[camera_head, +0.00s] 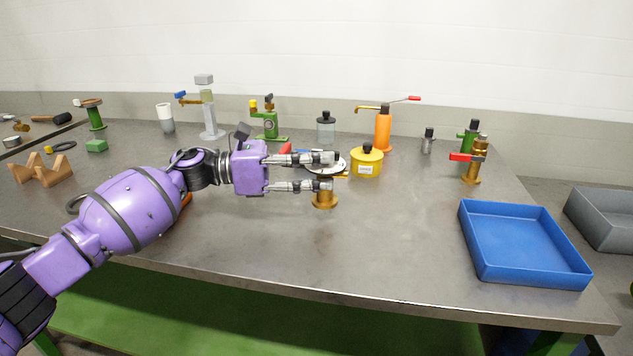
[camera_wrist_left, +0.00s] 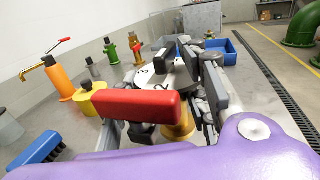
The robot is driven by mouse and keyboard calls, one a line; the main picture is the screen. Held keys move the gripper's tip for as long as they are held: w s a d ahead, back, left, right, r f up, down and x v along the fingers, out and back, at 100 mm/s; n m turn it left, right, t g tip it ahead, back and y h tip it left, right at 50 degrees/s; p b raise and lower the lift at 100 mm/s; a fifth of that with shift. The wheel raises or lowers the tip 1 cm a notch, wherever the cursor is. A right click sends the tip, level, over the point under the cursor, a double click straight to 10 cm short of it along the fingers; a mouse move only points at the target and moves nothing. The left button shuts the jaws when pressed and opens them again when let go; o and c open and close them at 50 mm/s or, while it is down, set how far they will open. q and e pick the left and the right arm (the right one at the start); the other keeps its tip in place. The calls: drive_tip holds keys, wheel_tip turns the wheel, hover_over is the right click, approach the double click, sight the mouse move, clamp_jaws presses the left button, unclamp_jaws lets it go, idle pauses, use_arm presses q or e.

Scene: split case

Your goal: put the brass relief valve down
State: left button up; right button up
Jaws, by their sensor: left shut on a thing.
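My left gripper (camera_head: 328,172) reaches in from the left, its fingers level and closed around a brass valve (camera_head: 325,199). Only the valve's round brass base shows clearly below the fingers in the head view; its upper part is hidden. In the left wrist view the brass body (camera_wrist_left: 180,126) sits between the fingers, and a red bar (camera_wrist_left: 137,104) lies across the front, close to the camera. The valve looks upright over the table; I cannot tell if its base touches. My right gripper is not in view.
A white dial (camera_head: 312,165) lies behind the fingers, with a yellow canister (camera_head: 367,163) just right. An orange pump (camera_head: 383,130) and another brass valve with red lever (camera_head: 474,168) stand further right. A blue tray (camera_head: 522,243) is at the right. The front middle of the table (camera_head: 380,240) is clear.

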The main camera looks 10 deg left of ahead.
sight(316, 195)
use_arm(q)
drive_tip(key=shift+w+f, duration=0.35)
drive_tip(key=shift+f, duration=1.4)
drive_tip(key=shift+f, duration=0.1)
drive_tip(key=shift+f+b, duration=0.2)
drive_tip(key=shift+b, duration=0.15)
drive_tip(key=o, duration=1.4)
drive_tip(key=shift+s, duration=0.1)
drive_tip(key=shift+c, duration=0.2)
drive_tip(key=shift+r, duration=0.15)
drive_tip(key=shift+a+r, duration=0.1)
drive_tip(key=shift+a, duration=0.15)
drive_tip(key=v, duration=1.1)
drive_tip(key=shift+s+a, duration=0.1)
drive_tip(key=shift+a, duration=0.25)
